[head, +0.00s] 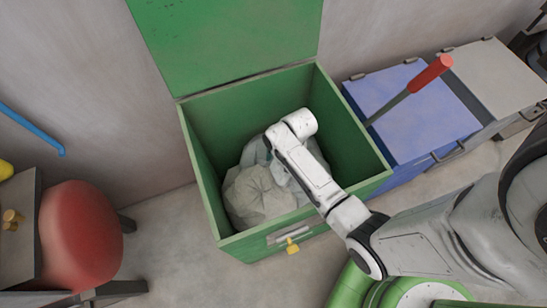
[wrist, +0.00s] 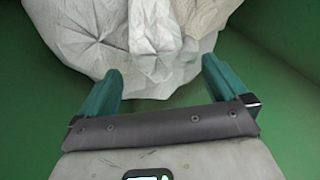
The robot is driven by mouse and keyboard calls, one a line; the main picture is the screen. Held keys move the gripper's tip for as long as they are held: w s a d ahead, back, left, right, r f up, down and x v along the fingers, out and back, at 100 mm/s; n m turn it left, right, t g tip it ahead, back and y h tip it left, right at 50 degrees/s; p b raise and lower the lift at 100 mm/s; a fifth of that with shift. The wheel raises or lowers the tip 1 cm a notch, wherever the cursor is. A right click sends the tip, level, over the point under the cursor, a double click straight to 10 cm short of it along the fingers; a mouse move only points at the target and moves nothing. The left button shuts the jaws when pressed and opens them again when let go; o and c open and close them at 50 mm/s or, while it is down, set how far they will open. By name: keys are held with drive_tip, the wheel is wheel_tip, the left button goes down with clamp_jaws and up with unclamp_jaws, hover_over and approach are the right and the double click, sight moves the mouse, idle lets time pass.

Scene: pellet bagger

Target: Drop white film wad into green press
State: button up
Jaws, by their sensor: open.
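The green press (head: 207,196) is an open-topped green box with its lid (head: 225,40) raised against the wall. Crumpled pale film wads (head: 258,196) lie inside it, towards the left and middle. In the wrist view, whitish film (wrist: 150,45) lies just ahead of my gripper (wrist: 161,80). The teal fingers are spread apart, with nothing clearly held between them. The film reaches close to both fingertips; I cannot tell whether it touches them. My arm reaches over the front wall into the press and hides part of the wads. I cannot tell one white wad from the others.
A blue bin (head: 415,115) with a lid stands right of the press, with a red-handled lever (head: 428,76) beside it. A grey bin (head: 492,72) is farther right. A red stool (head: 82,235) stands at the left. Floor shows between stool and press.

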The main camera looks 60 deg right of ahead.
drive_tip(key=r, duration=0.4)
drive_tip(key=shift+s+r, duration=0.4)
